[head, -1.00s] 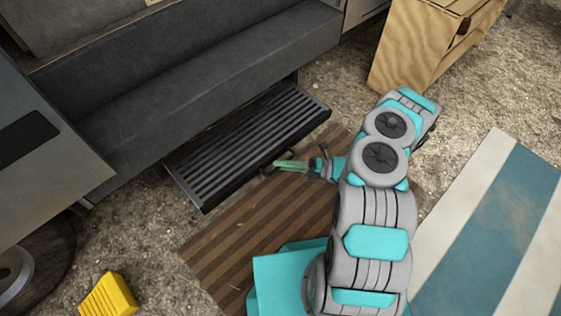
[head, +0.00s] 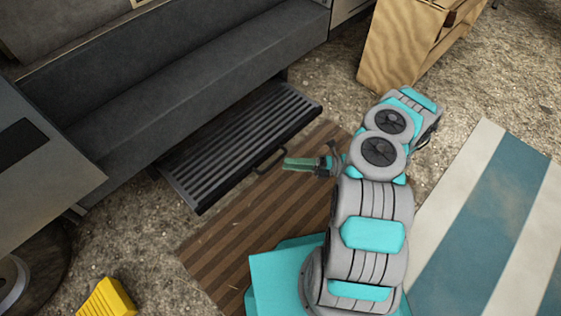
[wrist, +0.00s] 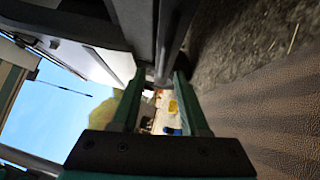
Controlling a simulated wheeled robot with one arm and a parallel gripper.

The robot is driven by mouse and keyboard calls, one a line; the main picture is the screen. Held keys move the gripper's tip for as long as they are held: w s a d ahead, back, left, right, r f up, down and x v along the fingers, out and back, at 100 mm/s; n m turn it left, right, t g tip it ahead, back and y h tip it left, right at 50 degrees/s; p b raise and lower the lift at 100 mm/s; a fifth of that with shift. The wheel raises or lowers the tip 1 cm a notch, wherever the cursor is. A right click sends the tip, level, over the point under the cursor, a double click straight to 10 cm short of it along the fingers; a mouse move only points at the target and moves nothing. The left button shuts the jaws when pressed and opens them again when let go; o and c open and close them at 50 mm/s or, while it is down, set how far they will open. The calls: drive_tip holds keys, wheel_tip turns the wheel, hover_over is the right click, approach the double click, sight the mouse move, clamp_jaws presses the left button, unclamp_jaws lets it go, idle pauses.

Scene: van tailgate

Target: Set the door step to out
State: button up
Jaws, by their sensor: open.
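The door step (head: 235,140), a ribbed dark grey tread, stands out from under the van's grey sill, above the ground. A small dark loop handle (head: 270,160) sticks out from the middle of its front edge. My gripper (head: 286,164) is open and empty in the head view, just to the right of the handle with a small gap between them. In the wrist view, its two green fingers (wrist: 160,82) are spread apart. A dark edge of the van or step lies ahead of them; I cannot tell which.
A brown striped mat (head: 265,205) lies on the gravel in front of the step. A yellow wheel chock (head: 107,298) is at lower left. A wooden crate (head: 405,45) stands at the back right. A blue and white striped mat (head: 480,225) lies at right.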

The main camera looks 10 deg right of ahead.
drive_tip(key=shift+v, duration=1.2)
drive_tip(key=shift+r, duration=0.1)
drive_tip(key=s+a+r+n+g+h+p, duration=0.1)
drive_tip(key=a+r+n+g+h, duration=0.1)
drive_tip(key=a+r+n+g, duration=0.5)
drive_tip(key=s+a+r+n+g+h+p, duration=0.1)
drive_tip(key=s+a+r+n+g+h, duration=0.15)
drive_tip(key=r+n, duration=0.95)
drive_tip(key=s+r+n+h+p, duration=0.2)
drive_tip(key=s+r+n+h, duration=0.85)
drive_tip(key=s+r, duration=0.25)
drive_tip(key=s+d+r+n+t+h, duration=0.4)
drive_tip(key=s+d+r+n, duration=0.1)
drive_tip(key=s+d+n, duration=0.2)
drive_tip(key=shift+d+p, duration=0.35)
drive_tip(key=shift+d, duration=0.35)
